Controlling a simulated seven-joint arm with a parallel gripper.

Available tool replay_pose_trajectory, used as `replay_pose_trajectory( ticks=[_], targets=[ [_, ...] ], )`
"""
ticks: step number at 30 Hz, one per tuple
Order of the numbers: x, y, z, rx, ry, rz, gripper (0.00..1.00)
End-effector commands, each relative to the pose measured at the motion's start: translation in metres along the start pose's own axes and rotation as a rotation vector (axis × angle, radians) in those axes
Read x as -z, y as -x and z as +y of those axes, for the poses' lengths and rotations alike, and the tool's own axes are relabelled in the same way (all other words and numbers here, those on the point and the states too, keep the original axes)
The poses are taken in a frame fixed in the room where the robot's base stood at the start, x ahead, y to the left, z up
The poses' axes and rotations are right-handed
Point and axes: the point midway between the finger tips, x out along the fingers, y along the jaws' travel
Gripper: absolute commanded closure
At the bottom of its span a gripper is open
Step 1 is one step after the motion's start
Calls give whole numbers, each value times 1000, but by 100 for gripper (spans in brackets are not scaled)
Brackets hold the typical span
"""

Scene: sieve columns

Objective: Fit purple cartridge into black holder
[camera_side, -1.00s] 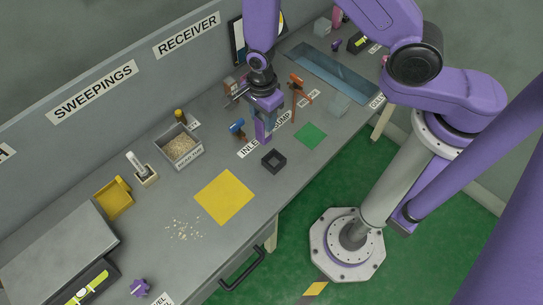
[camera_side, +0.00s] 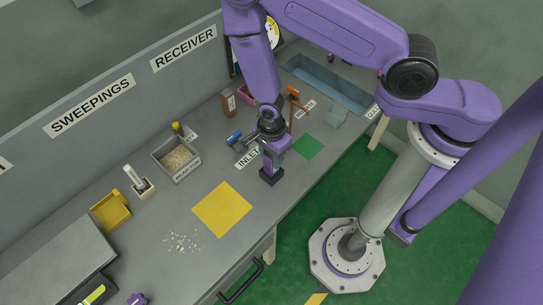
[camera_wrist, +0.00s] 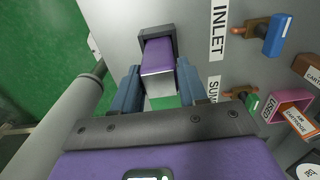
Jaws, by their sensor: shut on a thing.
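The purple cartridge (camera_wrist: 159,54) is between the two blue-grey fingers of my gripper (camera_wrist: 158,88), which is shut on it. In the wrist view, the far end of the cartridge meets the opening of the square black holder (camera_wrist: 172,34). In the side view, my gripper (camera_side: 273,150) points down directly over the black holder (camera_side: 268,179), and the purple cartridge (camera_side: 272,167) shows just above it. The holder stands on the grey bench, partly hidden by the cartridge. How deep the cartridge sits in it, I cannot tell.
A yellow mat (camera_side: 222,209) lies left of the holder and a green mat (camera_side: 309,147) lies right of it. The bench's front edge is close to the holder.

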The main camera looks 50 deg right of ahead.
Motion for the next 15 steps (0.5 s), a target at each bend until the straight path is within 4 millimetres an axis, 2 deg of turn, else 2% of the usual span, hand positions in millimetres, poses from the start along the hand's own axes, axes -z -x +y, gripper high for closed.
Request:
replay_pose_trajectory(
  ticks=[4,15],
  targets=[
    [0,-10,0,-1,0,0,96],
    [0,-13,0,0,0,0,96]
  ],
)
